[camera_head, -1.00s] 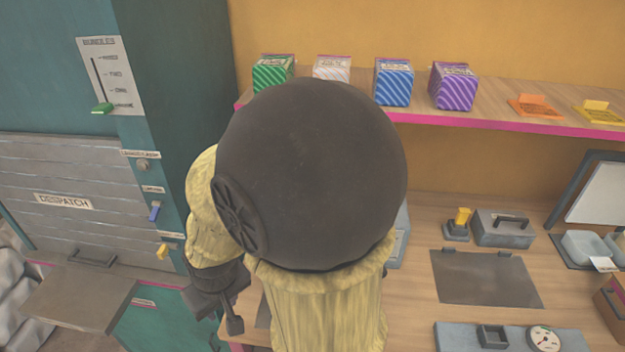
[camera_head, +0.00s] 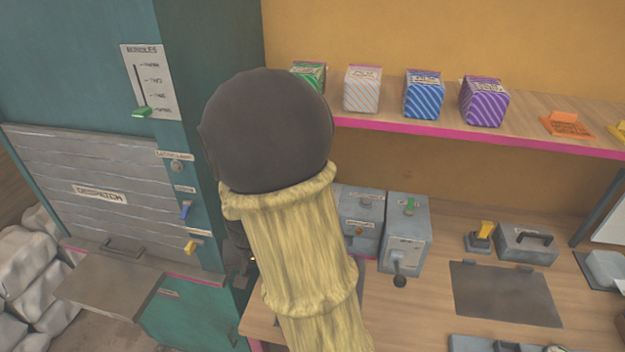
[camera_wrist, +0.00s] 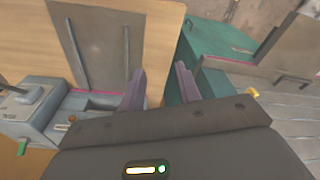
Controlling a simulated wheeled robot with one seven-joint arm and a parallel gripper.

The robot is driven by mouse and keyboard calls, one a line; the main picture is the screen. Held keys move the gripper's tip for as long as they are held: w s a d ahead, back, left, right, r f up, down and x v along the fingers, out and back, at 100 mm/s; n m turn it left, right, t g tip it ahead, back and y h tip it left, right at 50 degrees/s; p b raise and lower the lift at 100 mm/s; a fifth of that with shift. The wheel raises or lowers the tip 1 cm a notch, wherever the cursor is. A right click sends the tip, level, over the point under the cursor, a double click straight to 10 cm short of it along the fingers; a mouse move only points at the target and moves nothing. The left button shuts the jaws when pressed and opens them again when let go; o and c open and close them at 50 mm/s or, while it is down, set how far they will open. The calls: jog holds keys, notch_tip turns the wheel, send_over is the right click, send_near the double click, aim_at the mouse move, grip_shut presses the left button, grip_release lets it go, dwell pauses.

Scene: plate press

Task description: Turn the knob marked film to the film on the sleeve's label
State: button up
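My gripper (camera_wrist: 160,82) shows in the wrist view with its two fingers apart and nothing between them. In the head view it is mostly hidden behind my arm. I cannot make out a knob marked film. A small round knob (camera_head: 177,166) sits under an unreadable label on the teal post, above a blue lever (camera_head: 185,210) and a yellow lever (camera_head: 190,248). Two grey machines (camera_head: 360,212) (camera_head: 411,240) stand on the bench, partly behind my arm; their labels are too small to read. No labelled sleeve can be picked out.
Striped boxes, including a blue one (camera_head: 424,97) and a purple one (camera_head: 484,103), stand on the shelf (camera_head: 520,140). A dark plate (camera_head: 505,292) lies on the bench. The despatch shutter (camera_head: 100,170) is left, with a teal cabinet (camera_head: 190,315) below.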

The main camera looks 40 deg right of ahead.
jog(key=w+d+r+m+g+h+p, duration=0.1)
jog(key=w+d+m+h+p, duration=0.1)
jog(key=w+d+m+p, duration=0.2)
jog(key=w+d+r+m+g+h+p, duration=0.1)
jog(key=w+d+m, duration=0.4)
jog(key=d, duration=0.5)
jog(key=w+d+r+m+g+h+p, duration=0.1)
jog(key=w+d+r+m+h+p, duration=0.2)
jog(key=w+d+m+h+p, duration=0.2)
jog(key=shift+w+d+r+p, duration=0.2)
jog(key=shift+w+d+p, duration=0.6)
jog(key=shift+w+d, duration=0.7)
jog(key=shift+s+d+m, duration=0.15)
jog(key=shift+s+m, duration=0.05)
jog(key=shift+m, duration=0.1)
jog(key=shift+s+d+f+p, duration=0.15)
jog(key=shift+d+f+p, duration=0.2)
jog(key=shift+d, duration=0.1)
jog(key=p+x, duration=0.3)
jog(key=x, duration=0.3)
jog(key=shift+d+f, duration=0.15)
jog(key=shift+d, duration=0.05)
